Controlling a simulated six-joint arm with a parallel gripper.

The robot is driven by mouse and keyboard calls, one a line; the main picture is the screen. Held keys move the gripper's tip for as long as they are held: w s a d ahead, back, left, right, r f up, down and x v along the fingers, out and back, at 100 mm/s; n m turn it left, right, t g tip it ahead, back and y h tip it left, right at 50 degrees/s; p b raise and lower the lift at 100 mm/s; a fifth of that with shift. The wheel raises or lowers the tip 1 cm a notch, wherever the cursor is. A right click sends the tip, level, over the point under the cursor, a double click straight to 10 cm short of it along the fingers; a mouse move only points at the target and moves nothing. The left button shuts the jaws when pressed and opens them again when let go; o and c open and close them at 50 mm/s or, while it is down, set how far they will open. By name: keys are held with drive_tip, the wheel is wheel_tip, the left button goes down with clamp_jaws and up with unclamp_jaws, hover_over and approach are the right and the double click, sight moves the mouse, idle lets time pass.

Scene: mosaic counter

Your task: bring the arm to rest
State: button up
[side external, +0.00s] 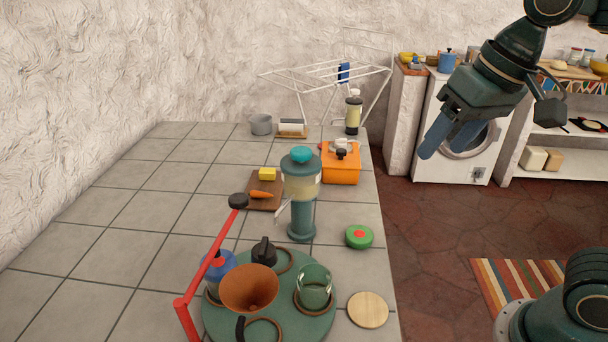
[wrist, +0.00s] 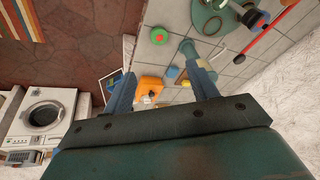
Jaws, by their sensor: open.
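My gripper (side external: 447,138) hangs in the air at the upper right of the side view, beyond the right edge of the tiled counter (side external: 150,210) and in front of the white washing machine (side external: 429,165). Its blue fingers point down and to the left. In the wrist view my gripper (wrist: 160,88) has its two fingers spread wide apart, with nothing held between them. The counter objects show small and far below the fingers.
The counter holds a tall teal grinder (side external: 302,215), an orange box (side external: 340,165), a green round tray (side external: 270,329) with a brown funnel (side external: 249,288), and a red-armed stand (side external: 212,255). A drying rack (side external: 320,76) stands behind. Open air surrounds my gripper.

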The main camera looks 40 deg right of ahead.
drive_tip(key=s+d+f+n+t, duration=0.1)
drive_tip(key=s+d+f+n, duration=0.1)
drive_tip(key=s+d+f, duration=0.2)
drive_tip(key=shift+s+d+f+h, duration=0.15)
drive_tip(key=shift+s+f+h, duration=0.35)
drive_tip(key=shift+s, duration=0.95)
